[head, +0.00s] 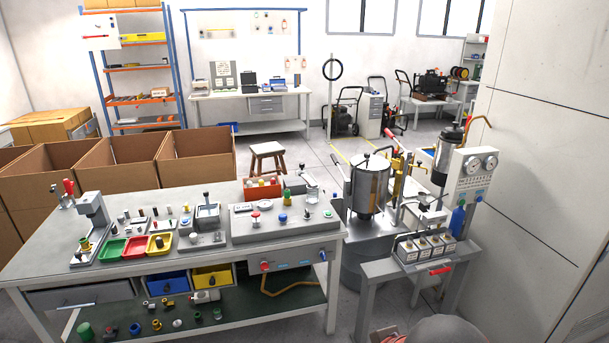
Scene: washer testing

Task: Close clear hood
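I cannot make out a clear hood with certainty in the head view. A test stand (372,283) at the right carries a metal fixture (425,254) with several small blocks in a row and a red handle (440,270) at its front. A pale raised part (428,212) sits above and behind the blocks; whether it is a see-through cover is too small to tell. A gauge panel (470,178) with two dials stands behind the fixture at the right. My gripper is not in view.
A workbench (60,235) with coloured trays, small fittings and a control box (285,222) fills the left and middle. A steel tank (369,185) stands between bench and test stand. A pale wall (550,130) closes off the right. Cardboard boxes (125,165) stand behind the bench.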

